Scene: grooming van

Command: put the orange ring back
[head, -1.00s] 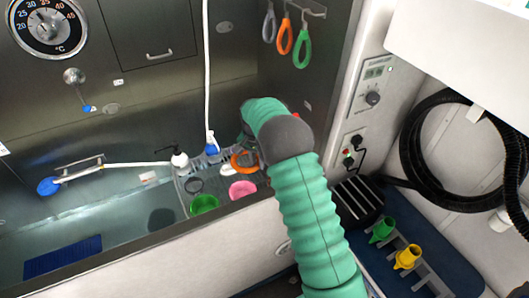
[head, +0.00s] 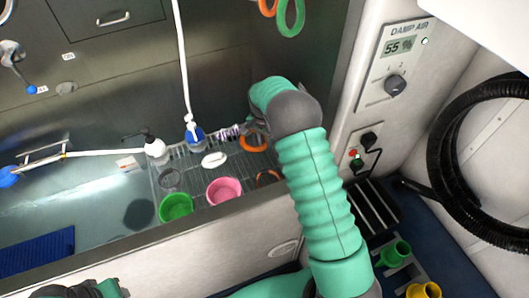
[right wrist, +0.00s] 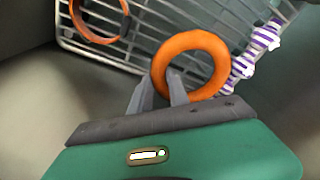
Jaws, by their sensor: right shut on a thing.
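The orange ring (head: 253,142) shows at the right end of the wire rack, just left of my right arm. In the right wrist view the orange ring (right wrist: 166,55) sits between the fingertips of my right gripper (right wrist: 160,90), which is shut on it. The ring overlaps the rack in view; I cannot tell whether it touches it. In the head view my right forearm mostly hides this gripper. A second, brownish-orange ring (right wrist: 92,36) lies on the rack apart from the held one. Dark and green parts of my left arm show at the bottom left; its fingers are not visible.
The wire rack (head: 192,172) holds a green cup (head: 176,207), a pink cup (head: 224,190), a white oval piece (head: 214,160) and a purple-striped thing (right wrist: 254,52). A blue-nozzled hose (head: 193,133) hangs behind. Green and orange loops hang above. The tub wall (head: 150,250) runs in front.

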